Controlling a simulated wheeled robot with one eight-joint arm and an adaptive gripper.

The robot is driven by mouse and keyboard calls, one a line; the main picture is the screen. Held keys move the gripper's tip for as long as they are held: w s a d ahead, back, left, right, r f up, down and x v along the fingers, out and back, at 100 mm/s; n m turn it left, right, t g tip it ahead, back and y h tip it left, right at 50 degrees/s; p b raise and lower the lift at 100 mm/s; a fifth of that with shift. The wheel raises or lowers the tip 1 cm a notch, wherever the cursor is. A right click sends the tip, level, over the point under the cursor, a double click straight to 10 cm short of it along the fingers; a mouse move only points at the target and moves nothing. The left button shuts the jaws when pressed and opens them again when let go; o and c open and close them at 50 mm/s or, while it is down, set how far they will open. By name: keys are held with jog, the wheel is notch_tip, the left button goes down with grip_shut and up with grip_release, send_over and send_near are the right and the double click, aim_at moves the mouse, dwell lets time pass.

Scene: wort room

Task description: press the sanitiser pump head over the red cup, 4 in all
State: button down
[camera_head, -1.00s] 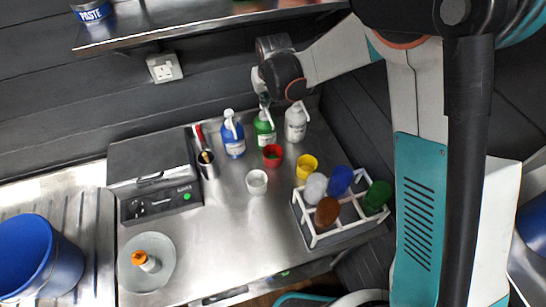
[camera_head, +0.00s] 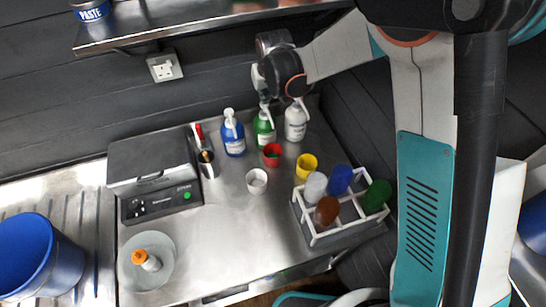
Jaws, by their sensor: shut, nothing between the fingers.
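A green pump bottle (camera_head: 264,134) with a pale pump head stands at the back of the steel bench, between a blue pump bottle (camera_head: 233,139) and a white pump bottle (camera_head: 296,124). Their labels are too small to read. The red cup (camera_head: 272,160) stands upright just in front of the green bottle, with something green showing inside its rim. My gripper (camera_head: 264,100) is shut and empty, pointing down right at the green bottle's pump head. It partly hides that head, and I cannot tell whether it touches it.
A white cup (camera_head: 257,187) and a yellow cup (camera_head: 306,172) stand nearby. The front middle bench is clear.

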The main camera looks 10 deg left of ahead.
jog(key=shift+f+b, duration=1.2)
jog(key=shift+f, duration=0.25)
jog(key=shift+r, duration=0.2)
jog(key=shift+r+p, duration=0.6)
jog(key=shift+r, duration=0.8)
jog(key=shift+f, duration=0.2)
